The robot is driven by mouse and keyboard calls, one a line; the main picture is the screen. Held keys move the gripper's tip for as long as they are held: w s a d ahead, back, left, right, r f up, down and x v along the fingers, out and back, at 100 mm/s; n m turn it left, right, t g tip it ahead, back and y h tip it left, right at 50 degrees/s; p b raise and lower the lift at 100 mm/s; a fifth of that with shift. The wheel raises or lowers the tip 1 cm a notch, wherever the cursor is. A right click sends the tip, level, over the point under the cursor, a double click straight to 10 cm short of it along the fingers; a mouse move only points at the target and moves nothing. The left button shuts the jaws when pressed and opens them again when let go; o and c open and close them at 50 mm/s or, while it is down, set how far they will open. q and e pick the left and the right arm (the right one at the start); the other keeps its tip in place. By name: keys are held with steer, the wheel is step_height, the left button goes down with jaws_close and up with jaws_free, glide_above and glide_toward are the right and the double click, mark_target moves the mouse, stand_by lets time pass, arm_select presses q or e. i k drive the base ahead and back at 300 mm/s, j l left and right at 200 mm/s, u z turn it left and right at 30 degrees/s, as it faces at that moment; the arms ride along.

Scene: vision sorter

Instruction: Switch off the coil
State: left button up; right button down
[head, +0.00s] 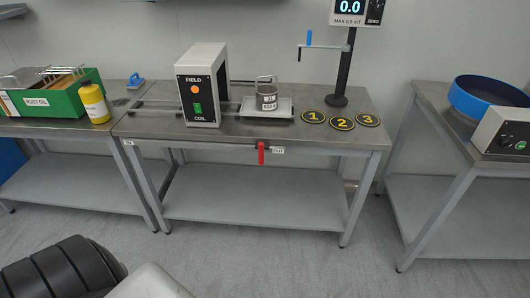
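The coil (214,62) is a white box with a black front panel, standing on the middle steel table. The panel reads "FIELD" and "COIL". An orange round lamp or button (194,89) is on the panel, bright orange. Below it is a small green switch (197,109); its exact position is too small to tell. A metal cup (267,99) with a label stands on a pale tray (282,112) just right of the coil. Neither of my grippers is in view; only dark and pale parts, probably mine, show at the bottom left.
A red handle (261,153) hangs at the table's front edge. Discs numbered 1, 2 and 3 (342,123) lie at right by a stand with a "0.0" display (349,7). A green crate (47,98) and yellow bottle (94,104) are left; a blue-rimmed pan (486,104) is right.

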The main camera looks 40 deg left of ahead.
mark_target(198, 108)
steer(key=u, duration=1.65)
